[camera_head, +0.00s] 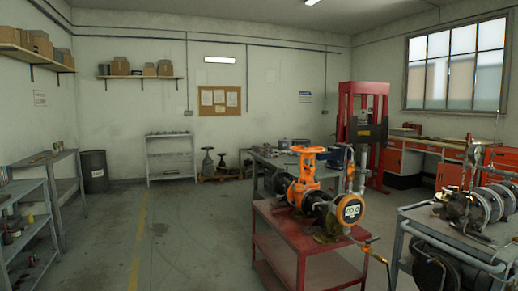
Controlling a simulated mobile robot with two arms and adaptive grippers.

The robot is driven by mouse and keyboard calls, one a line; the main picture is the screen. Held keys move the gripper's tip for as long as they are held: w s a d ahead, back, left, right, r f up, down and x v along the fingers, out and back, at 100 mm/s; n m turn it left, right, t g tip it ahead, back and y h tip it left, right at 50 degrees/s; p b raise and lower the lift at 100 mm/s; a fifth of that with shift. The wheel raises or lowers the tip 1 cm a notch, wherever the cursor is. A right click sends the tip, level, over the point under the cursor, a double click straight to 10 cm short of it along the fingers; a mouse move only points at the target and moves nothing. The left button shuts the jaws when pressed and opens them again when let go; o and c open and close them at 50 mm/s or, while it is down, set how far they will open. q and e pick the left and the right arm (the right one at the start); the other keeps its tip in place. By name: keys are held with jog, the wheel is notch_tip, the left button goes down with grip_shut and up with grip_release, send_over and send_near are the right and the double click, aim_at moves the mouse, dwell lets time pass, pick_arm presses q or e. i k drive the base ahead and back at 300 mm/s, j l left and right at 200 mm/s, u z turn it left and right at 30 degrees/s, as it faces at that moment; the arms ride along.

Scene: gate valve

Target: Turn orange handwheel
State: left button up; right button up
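The orange handwheel (309,149) sits flat on top of an orange gate valve (304,184), to the right of the middle of the view. The valve is mounted upright in a dark pipe assembly on a red metal cart (283,234). The handwheel's rim shows, and nothing touches it. An orange-rimmed round gauge or flange with a white label (351,210) is at the front end of the pipe. Neither of my grippers shows in this view.
A grey cart (440,232) with heavy machinery stands close at the right. Grey shelves (30,214) line the left. A red press frame (349,104) and workbenches stand behind. The floor left of the red cart, with a yellow line (139,237), is clear.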

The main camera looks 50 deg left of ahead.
aim_at(307, 149)
jog(key=u, duration=1.4)
